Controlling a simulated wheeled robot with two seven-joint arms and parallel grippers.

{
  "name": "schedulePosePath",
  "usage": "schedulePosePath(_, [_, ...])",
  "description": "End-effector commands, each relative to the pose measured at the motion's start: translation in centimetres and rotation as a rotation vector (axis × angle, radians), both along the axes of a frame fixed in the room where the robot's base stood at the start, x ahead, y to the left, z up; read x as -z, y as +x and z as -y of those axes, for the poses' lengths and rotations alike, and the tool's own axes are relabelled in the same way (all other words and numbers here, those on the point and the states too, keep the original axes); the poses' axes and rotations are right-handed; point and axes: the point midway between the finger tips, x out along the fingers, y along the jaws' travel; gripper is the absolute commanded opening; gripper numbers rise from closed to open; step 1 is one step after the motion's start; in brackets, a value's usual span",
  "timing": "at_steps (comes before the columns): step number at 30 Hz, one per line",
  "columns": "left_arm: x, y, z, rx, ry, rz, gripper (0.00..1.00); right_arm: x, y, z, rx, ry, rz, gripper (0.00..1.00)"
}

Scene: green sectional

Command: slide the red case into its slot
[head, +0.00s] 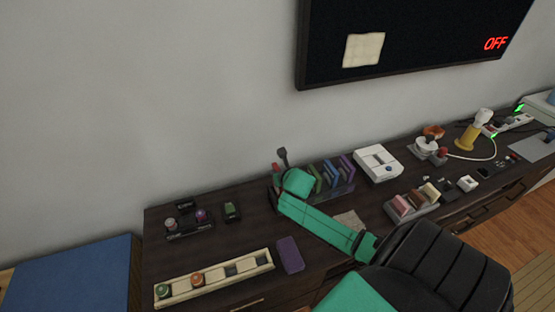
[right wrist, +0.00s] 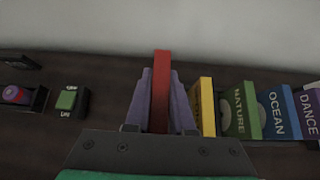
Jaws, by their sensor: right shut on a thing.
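The red case (right wrist: 161,65) is upright between the two fingers of my right gripper (right wrist: 160,100) in the right wrist view. In the head view a small part of the red case (head: 275,168) shows beside my green arm, which hides most of the gripper. The case is just left of the yellow case (right wrist: 205,100), at the left end of the row in the rack (head: 342,193). Its lower end and the slot floor are hidden, so I cannot tell how deep it sits. My left gripper is not in view.
A green case (right wrist: 240,108), a blue case (right wrist: 277,112) and a purple case (right wrist: 309,110) stand right of the yellow one. A purple block (head: 290,255) lies on the desk near a cream tray (head: 215,279). A white device (head: 377,163) stands right of the rack.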

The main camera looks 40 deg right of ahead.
Motion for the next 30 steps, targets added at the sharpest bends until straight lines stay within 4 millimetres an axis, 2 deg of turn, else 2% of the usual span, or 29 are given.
schedulePosePath(30, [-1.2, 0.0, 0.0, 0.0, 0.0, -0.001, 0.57, -0.2, 0.0, 0.0, -0.001, -0.002, 0.0, 0.0])
